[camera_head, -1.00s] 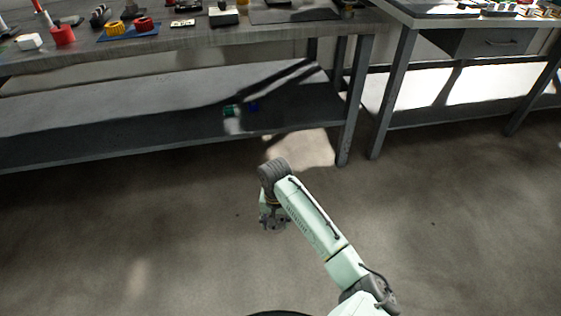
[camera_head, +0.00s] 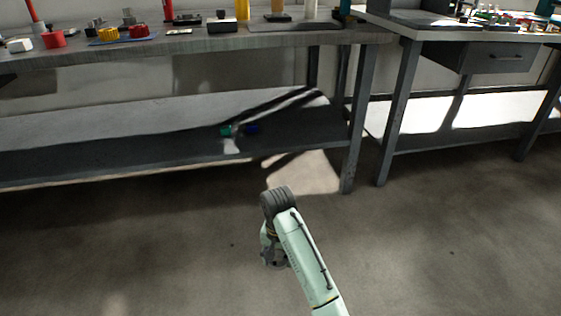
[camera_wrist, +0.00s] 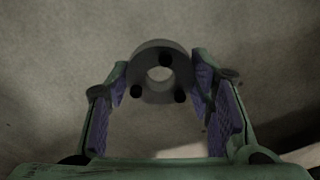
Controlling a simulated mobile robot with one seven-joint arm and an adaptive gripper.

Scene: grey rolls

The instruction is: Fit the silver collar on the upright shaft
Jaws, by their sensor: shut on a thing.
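The silver collar (camera_wrist: 158,92) is a grey ring with a central bore and several small dark holes. In the wrist view it sits between the purple-padded fingers of my gripper (camera_wrist: 162,76), near their tips. My gripper is shut on it, and its open bore faces the camera. In the head view my gripper (camera_head: 276,261) hangs low over the floor in front of the workbench, and the collar is too small and dark there to make out. Several upright things stand on the bench top, cut off by the upper edge; I cannot tell which is the upright shaft.
The grey workbench (camera_head: 215,44) carries red (camera_head: 54,39) and yellow (camera_head: 108,34) parts and several blocks. Its lower shelf (camera_head: 180,152) holds small green and blue things. A second table with a drawer (camera_head: 495,58) stands right. The floor around my arm is clear.

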